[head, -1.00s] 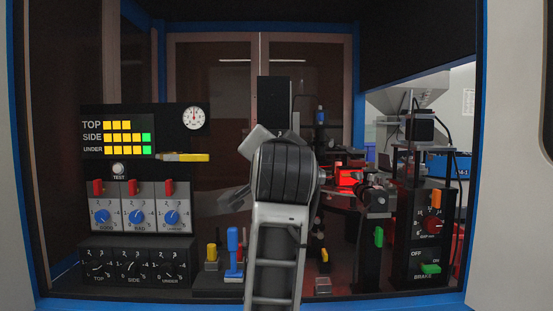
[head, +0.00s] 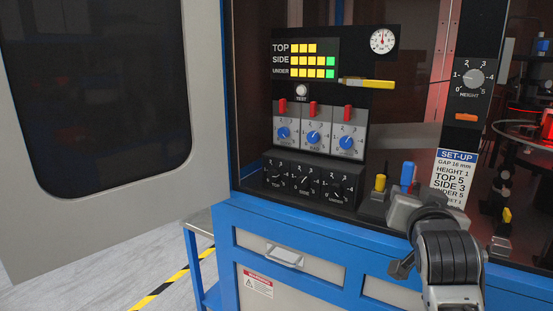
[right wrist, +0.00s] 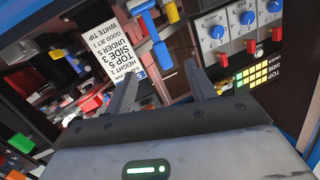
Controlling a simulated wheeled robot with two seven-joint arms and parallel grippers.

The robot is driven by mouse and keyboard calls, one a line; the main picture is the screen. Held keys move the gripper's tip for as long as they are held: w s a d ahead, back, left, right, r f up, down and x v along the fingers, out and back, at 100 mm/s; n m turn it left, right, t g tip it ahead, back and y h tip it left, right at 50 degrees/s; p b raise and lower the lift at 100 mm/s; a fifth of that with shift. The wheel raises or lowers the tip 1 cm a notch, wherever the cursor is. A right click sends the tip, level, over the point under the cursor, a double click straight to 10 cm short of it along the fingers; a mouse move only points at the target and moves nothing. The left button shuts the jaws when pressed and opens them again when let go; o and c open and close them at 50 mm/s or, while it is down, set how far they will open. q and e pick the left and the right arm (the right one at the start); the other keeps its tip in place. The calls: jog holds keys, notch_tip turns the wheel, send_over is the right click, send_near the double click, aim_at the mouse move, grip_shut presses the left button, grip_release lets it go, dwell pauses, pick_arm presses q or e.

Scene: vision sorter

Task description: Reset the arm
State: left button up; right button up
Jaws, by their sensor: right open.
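My right gripper (right wrist: 162,88) shows in the right wrist view with its two dark fingers spread apart and nothing between them. A blue lever (right wrist: 153,38) and the white set-up card (right wrist: 117,50) lie beyond the fingers. In the head view my right arm comes up from the bottom right, and its wrist is in front of the cabinet's shelf, just below the set-up card (head: 453,172). The fingertips are not clear there. My left gripper is in neither view.
The control panel (head: 375,105) with lit squares, red switches and blue knobs stands left of my arm. The blue cabinet edge (head: 320,222) runs below. An open grey door (head: 105,208) is at the left, above free floor.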

jog(key=s+a+f+n+g+y, duration=0.1)
jog(key=s+a+f+n+y, duration=0.15)
jog(key=f, duration=0.55)
jog(key=s+a+f+n+g+y, duration=0.15)
jog(key=s+f, duration=0.25)
jog(key=f, duration=0.4)
jog(key=s+a+f+n+y, duration=0.1)
jog(key=s+a+f+n, duration=0.2)
jog(key=f, duration=0.5)
jog(key=s+a+f+g+y, duration=0.1)
jog(key=s+a+f, duration=0.1)
jog(key=s+f, duration=0.3)
jog(key=s+a+f+n+g+y, duration=0.1)
jog(key=s+f, duration=0.4)
jog(key=s, duration=0.5)
jog(key=shift+s+a+f+g+y, duration=0.15)
jog(key=shift+s+a+g+y, duration=0.25)
jog(key=shift+a, duration=0.5)
jog(key=shift+w, duration=0.2)
